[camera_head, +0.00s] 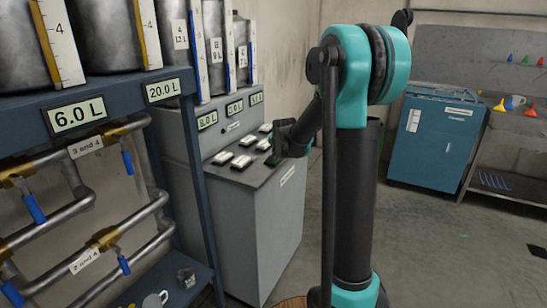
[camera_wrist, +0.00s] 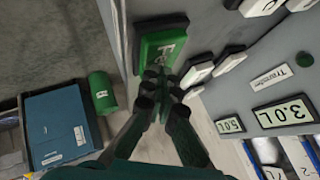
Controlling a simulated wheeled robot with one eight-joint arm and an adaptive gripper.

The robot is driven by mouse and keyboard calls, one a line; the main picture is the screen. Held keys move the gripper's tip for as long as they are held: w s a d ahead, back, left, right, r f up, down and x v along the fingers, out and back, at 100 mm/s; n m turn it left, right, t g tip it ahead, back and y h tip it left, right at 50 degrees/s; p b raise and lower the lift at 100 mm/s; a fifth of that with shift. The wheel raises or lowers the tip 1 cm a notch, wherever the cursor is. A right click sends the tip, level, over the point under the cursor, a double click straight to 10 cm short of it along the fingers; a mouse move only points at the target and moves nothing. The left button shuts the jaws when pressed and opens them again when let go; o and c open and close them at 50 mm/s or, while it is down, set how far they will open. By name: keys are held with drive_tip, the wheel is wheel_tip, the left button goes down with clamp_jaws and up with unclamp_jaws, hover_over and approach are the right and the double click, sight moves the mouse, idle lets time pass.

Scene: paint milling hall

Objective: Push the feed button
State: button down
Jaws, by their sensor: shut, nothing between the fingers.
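The feed button is a green rectangular key (camera_wrist: 162,45) in a dark frame with partly covered white lettering, on the sloping top of a grey console (camera_head: 270,185). In the wrist view it lies just beyond my gripper (camera_wrist: 158,80), whose dark fingers are closed together with nothing between them. The fingertips overlap the lower part of the key in that view; I cannot tell whether they touch it. In the head view my gripper (camera_head: 283,143) is over the console's right edge and largely hides that corner.
Several white keys (camera_head: 243,161) sit beside the green one. Readouts (camera_head: 234,108) and measuring tanks (camera_head: 213,55) stand behind. A blue pipe rack (camera_head: 190,130) is at left. A blue cabinet (camera_head: 432,142) and a green cylinder (camera_wrist: 102,92) are farther off.

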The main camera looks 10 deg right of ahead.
drive_tip(key=shift+r, duration=0.1)
idle(0.3)
drive_tip(key=shift+r, duration=0.35)
drive_tip(key=shift+r, duration=3)
